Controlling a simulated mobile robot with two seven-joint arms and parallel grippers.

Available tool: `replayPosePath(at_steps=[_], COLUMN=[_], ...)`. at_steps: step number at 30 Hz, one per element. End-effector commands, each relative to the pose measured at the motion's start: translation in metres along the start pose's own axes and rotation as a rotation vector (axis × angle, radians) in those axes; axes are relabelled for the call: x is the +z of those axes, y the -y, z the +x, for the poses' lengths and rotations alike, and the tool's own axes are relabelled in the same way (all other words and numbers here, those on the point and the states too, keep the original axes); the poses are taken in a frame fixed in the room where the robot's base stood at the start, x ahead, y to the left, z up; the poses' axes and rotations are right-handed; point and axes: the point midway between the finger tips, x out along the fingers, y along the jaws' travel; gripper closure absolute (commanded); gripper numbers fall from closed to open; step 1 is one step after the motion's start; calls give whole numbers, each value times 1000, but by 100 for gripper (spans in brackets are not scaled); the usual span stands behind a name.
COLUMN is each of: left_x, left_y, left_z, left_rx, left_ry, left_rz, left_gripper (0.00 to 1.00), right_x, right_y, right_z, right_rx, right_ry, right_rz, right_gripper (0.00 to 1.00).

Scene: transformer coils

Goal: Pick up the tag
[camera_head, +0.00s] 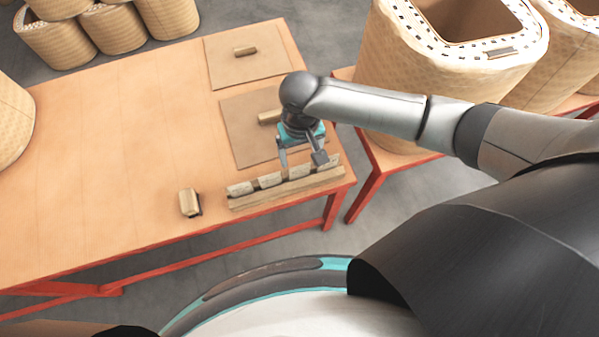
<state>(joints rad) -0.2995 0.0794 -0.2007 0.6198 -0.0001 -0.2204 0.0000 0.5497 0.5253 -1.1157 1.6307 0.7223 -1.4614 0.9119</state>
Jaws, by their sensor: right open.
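Several pale tags (271,180) stand in a row in a long wooden holder (290,192) near the table's front right edge. My right gripper (302,166) is open, pointing down over the right half of this row. One finger is near the middle tags and the other near the right end. I cannot tell whether the fingers touch a tag. The gripper partly hides the tags behind it. My left gripper is not in view.
A small tan block (190,202) lies left of the holder. Two brown sheets (225,72) bear similar blocks. Large woven coils (400,70) stand on a second table at right; more are at upper left.

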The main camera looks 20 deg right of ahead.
Motion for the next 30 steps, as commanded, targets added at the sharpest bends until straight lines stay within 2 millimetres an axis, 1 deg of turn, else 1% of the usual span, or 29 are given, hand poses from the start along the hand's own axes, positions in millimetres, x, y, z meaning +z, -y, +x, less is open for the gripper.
replayPosePath(at_steps=[4,9,12,15,21,22,23,30], left_x=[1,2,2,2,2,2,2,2], left_y=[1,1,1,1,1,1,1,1], left_z=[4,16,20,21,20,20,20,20], left_rx=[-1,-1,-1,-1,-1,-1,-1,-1], left_ry=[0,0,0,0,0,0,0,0], left_rz=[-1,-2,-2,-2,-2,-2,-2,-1], left_gripper=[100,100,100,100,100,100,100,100], right_x=[1,3,3,2,2,2,2,2], right_y=[1,4,3,4,4,4,4,4], right_z=[11,38,50,54,54,54,54,54], right_rx=[0,1,1,0,-1,-1,-1,-1], right_ry=[1,1,0,-1,-1,-1,-1,-1], right_rz=[-1,-1,0,0,-1,-1,-1,-1], right_gripper=[16,16,16,16,16,17,21,48])
